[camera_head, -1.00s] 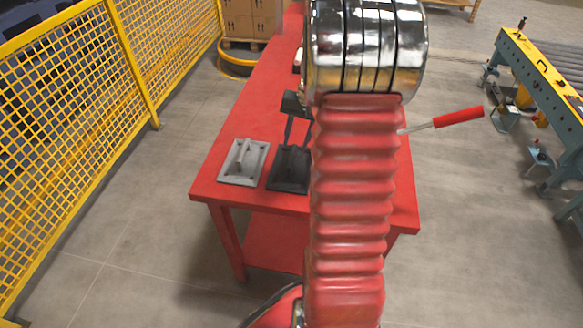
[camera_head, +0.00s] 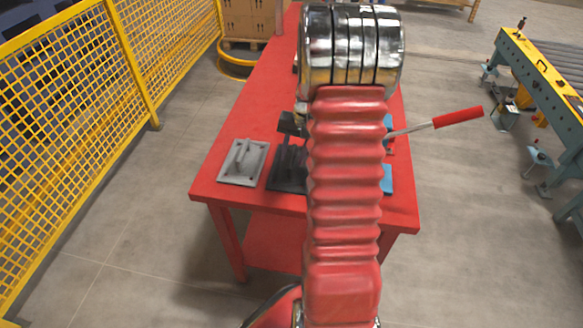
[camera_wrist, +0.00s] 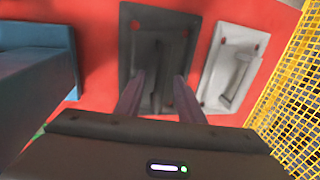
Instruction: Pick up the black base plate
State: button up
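The black base plate (camera_head: 286,175) lies flat on the red table near its front edge, partly hidden by my arm in the head view. In the wrist view the black base plate (camera_wrist: 133,40) shows a raised ridge along its middle. My gripper (camera_wrist: 160,76) is open, with its two fingers apart on either side of that ridge. Nothing shows held between them. In the head view the gripper (camera_head: 290,138) is just above the plate, its fingertips close to it. I cannot tell whether the fingers touch the plate.
A grey plate (camera_head: 242,162) lies just left of the black one; in the wrist view it is on the right (camera_wrist: 222,55). A blue part (camera_head: 387,178) shows right of my arm. A red-handled lever (camera_head: 457,118) sticks out at the right. Yellow fencing (camera_head: 70,95) stands left.

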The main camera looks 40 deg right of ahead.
jog(key=shift+w+a+f, duration=0.1)
jog(key=shift+f, duration=0.6)
jog(key=shift+c, duration=0.5)
grip_shut()
